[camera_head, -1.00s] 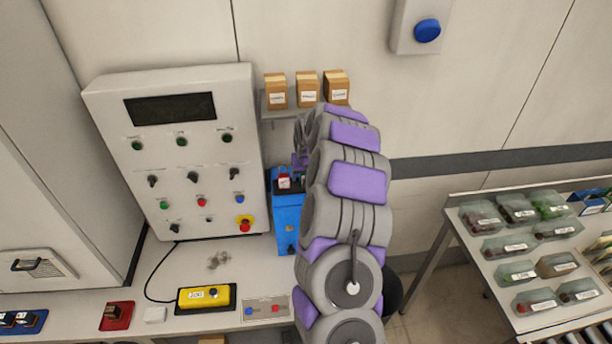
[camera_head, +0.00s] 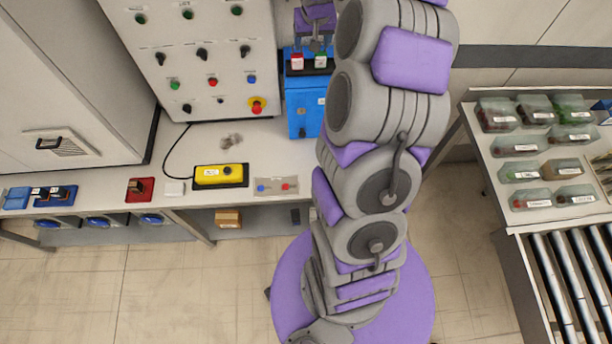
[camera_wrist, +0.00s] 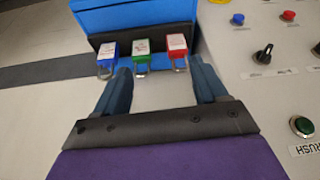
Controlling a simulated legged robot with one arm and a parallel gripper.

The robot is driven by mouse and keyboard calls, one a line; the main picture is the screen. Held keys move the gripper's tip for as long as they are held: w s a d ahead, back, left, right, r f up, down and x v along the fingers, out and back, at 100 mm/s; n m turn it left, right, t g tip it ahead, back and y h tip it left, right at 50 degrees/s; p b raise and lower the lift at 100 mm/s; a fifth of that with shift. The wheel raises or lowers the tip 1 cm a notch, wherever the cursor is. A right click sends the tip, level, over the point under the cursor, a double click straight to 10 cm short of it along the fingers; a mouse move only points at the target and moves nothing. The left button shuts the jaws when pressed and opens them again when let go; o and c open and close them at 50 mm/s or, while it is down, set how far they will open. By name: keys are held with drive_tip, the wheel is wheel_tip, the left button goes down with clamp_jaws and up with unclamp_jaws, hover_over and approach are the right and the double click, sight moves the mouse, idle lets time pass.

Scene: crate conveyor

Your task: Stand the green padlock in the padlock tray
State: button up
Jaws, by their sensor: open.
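The green padlock (camera_wrist: 140,46) stands between a blue padlock (camera_wrist: 108,50) and a red padlock (camera_wrist: 177,42), on a dark strip (camera_wrist: 122,36) at the top of a blue box. Their metal shackles point toward my gripper. In the head view the green padlock (camera_head: 320,61) and red padlock (camera_head: 296,61) show; the blue padlock is hidden behind my arm. My gripper (camera_wrist: 160,68) is open and empty, just above the row, its fingers spread either side of the green and red padlocks. I cannot tell which holder is the padlock tray.
The control panel (camera_head: 205,85) stands left of the blue box (camera_head: 303,122). Bins and rollers are at right.

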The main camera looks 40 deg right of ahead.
drive_tip(key=s+a+r+n+g+y, duration=0.1)
drive_tip(key=s+a+r+n, duration=0.15)
drive_tip(key=s+a, duration=0.55)
drive_tip(key=s+a+r+n+g, duration=0.1)
drive_tip(key=s+a+r, duration=0.3)
drive_tip(key=a, duration=0.8)
drive_tip(key=s+a+g, duration=0.1)
drive_tip(key=s+a, duration=0.2)
drive_tip(key=s, duration=0.5)
drive_tip(key=s+a+f+n+g, duration=0.1)
drive_tip(key=s+a, duration=0.2)
drive_tip(key=s, duration=0.6)
drive_tip(key=s+a+f+n+g, duration=0.1)
drive_tip(key=s+a, duration=0.2)
drive_tip(key=s, duration=0.5)
drive_tip(key=shift+s+a+y, duration=0.25)
drive_tip(key=shift+s+y, duration=0.05)
drive_tip(key=shift+f, duration=0.1)
wheel_tip(320, 180, down, 4)
drive_tip(key=b, duration=0.3)
drive_tip(key=shift+r, duration=0.25)
